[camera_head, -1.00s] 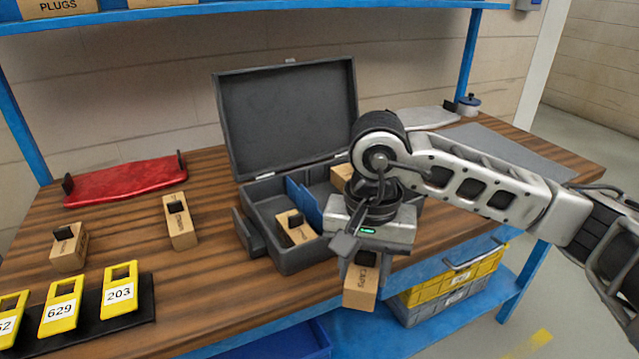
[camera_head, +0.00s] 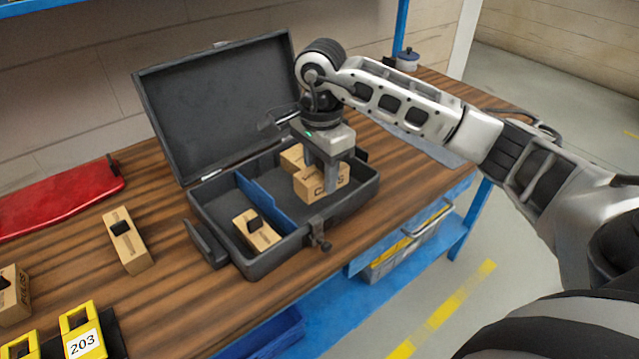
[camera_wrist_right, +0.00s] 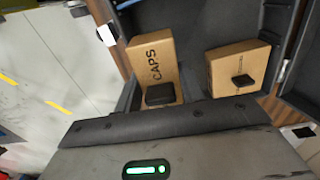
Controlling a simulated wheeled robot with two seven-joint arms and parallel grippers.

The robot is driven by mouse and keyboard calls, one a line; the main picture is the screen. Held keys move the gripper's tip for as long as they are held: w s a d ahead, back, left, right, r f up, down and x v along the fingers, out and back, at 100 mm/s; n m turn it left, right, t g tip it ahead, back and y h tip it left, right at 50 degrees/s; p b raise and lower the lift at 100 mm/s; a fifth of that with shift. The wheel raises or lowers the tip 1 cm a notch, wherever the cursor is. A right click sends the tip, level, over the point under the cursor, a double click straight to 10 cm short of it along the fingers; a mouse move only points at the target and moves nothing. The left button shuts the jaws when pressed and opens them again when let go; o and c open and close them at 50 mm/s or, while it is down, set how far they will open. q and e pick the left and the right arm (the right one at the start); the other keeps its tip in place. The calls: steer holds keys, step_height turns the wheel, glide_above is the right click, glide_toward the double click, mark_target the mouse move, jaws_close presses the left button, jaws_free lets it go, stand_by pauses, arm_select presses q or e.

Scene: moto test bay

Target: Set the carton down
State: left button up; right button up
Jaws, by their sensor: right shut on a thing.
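My right gripper (camera_head: 322,172) points down over the right compartment of the open dark case (camera_head: 222,262). It is shut on a cardboard carton (camera_head: 309,190) marked CAPS. The carton is inside the compartment's outline; whether its underside touches the floor is hidden. My left gripper is not in view.
A blue divider (camera_head: 262,202) splits the case; a black-tabbed carton (camera_head: 262,238) lies in the left compartment. The raised lid (camera_head: 215,105) stands behind. Another carton (camera_head: 128,240), a red panel (camera_head: 58,198) and yellow number tags (camera_head: 82,330) occupy the bench's left.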

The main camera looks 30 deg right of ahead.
steer(key=w+f, duration=0.1)
steer(key=d+f, duration=0.1)
steer(key=w+d+f, duration=0.1)
steer(key=f, duration=0.1)
steer(key=shift+w, duration=0.35)
steer(key=shift+f+p, duration=0.35)
steer(key=shift+f, duration=1.25)
steer(key=o, duration=1)
steer(key=shift+c, duration=0.2)
step_height(320, 180, up, 12)
steer(key=shift+b, duration=0.45)
steer(key=shift+s, duration=0.1)
